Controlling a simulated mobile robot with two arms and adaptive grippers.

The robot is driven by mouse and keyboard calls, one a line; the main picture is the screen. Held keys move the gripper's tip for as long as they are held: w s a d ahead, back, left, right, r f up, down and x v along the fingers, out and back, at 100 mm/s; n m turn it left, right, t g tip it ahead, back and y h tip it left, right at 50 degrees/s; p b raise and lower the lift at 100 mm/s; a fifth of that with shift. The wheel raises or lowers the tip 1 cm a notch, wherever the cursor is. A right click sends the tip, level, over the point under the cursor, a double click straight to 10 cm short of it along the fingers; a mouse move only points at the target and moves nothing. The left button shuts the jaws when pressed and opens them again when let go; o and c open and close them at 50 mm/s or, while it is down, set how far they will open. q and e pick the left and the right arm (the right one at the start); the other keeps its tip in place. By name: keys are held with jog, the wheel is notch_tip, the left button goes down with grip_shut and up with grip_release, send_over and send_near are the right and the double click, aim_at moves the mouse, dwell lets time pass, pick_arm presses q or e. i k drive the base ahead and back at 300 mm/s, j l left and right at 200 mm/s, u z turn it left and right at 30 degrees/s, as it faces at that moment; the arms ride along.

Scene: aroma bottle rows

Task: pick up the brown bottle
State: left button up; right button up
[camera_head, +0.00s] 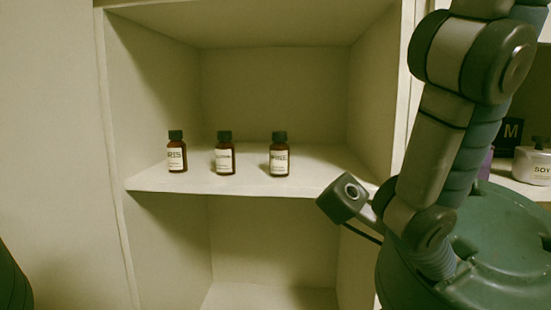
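Three brown bottles with dark caps and pale labels stand upright in a row on the shelf (310,178). The left bottle (177,152) has a label that reads "RIS" at its end. The middle bottle (225,155) and the right bottle (279,155) have labels too small to read surely. The bottles stand apart from one another, near the shelf's front edge. My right arm comes down on the right side of the picture, well apart from the bottles. Its gripper does not show. My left gripper does not show either.
The bottles' compartment has side walls and a back wall (275,95); an empty compartment lies below. On the right, behind my arm, stand a white jar (532,163) marked "SOY" and a dark box (508,135) marked "M". The shelf right of the bottles is clear.

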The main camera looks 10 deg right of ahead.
aim_at(279, 150)
jog(key=k, duration=1)
